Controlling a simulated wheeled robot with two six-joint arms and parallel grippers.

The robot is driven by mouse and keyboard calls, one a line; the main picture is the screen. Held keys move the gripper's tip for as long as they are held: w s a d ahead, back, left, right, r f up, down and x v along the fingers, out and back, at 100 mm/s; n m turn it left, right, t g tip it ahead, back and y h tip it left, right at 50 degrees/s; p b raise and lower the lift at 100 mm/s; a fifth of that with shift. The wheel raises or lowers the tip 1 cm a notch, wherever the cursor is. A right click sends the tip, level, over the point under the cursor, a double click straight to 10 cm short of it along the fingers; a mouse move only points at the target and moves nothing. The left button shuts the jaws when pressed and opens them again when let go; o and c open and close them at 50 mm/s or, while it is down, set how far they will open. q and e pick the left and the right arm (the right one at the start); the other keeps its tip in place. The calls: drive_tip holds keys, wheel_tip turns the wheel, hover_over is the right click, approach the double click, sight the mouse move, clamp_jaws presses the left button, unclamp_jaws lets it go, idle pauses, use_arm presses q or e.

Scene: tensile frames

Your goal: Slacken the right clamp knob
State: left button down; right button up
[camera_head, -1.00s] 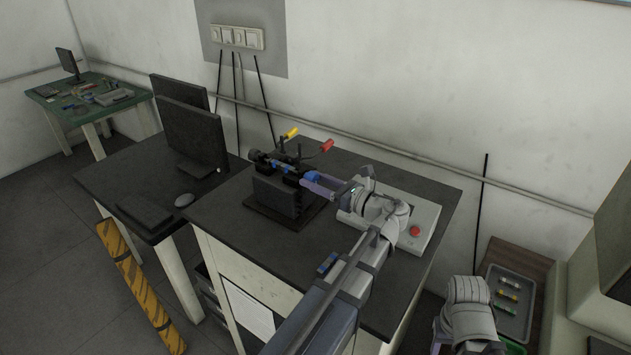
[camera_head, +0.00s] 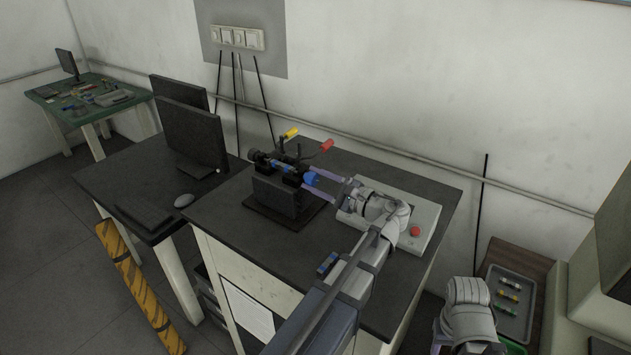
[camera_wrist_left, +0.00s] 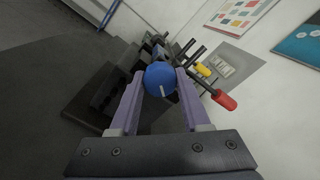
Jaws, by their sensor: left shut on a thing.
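The tensile frame (camera_head: 276,196) is a dark device on the black bench, with clamps along its top. The blue round clamp knob (camera_head: 311,179) is at its right end; in the left wrist view the knob (camera_wrist_left: 159,76) faces me and bears a short white mark. My left gripper (camera_head: 318,181) reaches it from the right and is shut on it, with one purple finger on each side, as the left wrist view (camera_wrist_left: 160,82) shows. The knob's back and shaft are hidden. My right arm shows at the lower right, its gripper out of view.
A yellow handle (camera_head: 290,133) and a red handle (camera_head: 327,146) stick up behind the frame, near my left gripper. A pale box with a red button (camera_head: 415,231) lies under my left wrist. A monitor (camera_head: 194,139) stands left. The bench front is mostly clear.

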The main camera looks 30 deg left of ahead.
use_arm(q)
drive_tip(key=n, duration=0.4)
drive_tip(key=shift+n, duration=2.3)
drive_tip(key=shift+c, duration=1.8)
unclamp_jaws()
drive_tip(key=d, duration=0.8)
drive_tip(key=shift+s, duration=0.3)
